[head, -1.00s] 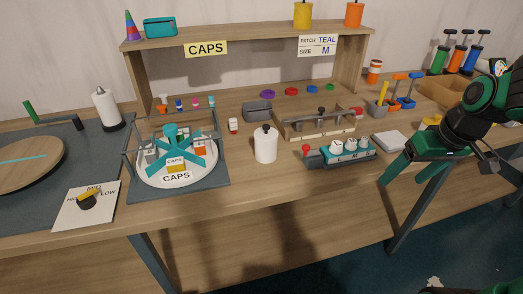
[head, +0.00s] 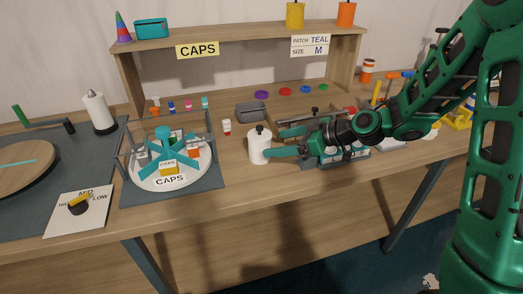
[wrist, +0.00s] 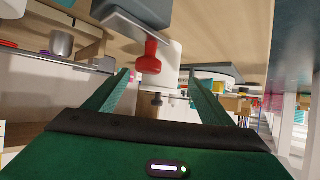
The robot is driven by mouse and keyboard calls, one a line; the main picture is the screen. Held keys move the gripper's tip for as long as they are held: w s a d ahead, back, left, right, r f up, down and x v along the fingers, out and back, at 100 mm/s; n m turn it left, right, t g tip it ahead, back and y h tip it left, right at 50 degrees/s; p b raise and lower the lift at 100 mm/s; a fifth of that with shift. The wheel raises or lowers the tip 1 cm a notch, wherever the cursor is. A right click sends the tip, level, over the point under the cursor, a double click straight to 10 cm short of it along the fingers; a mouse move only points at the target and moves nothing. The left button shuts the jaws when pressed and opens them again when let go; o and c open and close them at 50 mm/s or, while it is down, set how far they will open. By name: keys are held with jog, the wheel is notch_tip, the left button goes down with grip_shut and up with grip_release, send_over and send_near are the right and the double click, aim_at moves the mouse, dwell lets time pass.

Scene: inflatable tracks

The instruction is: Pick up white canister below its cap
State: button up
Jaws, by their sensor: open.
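The white canister (head: 257,148) stands upright on the workbench in the head view, its black-knobbed cap on top. My gripper (head: 273,143) is at its right side, pointing left, fingers open and level with the upper body. The nearer fingertip overlaps the canister's right edge in the picture; I cannot tell whether it touches. In the wrist view, which is upside down, the canister (wrist: 162,78) shows between and beyond my open fingers (wrist: 158,74), its dark knob low in the picture. A red knob partly covers it there.
The device with the red knob (wrist: 149,60) lies close to my fingers, mostly hidden by my gripper in the head view. A round CAPS tray (head: 143,178) stands left of the canister. A grey bin (head: 252,112) is behind it. Bench in front of the canister is clear.

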aim_at(260, 146)
jog(key=x, duration=0.8)
jog(key=shift+s+a, duration=0.1)
jog(key=shift+a, duration=0.1)
jog(key=c, duration=1.1)
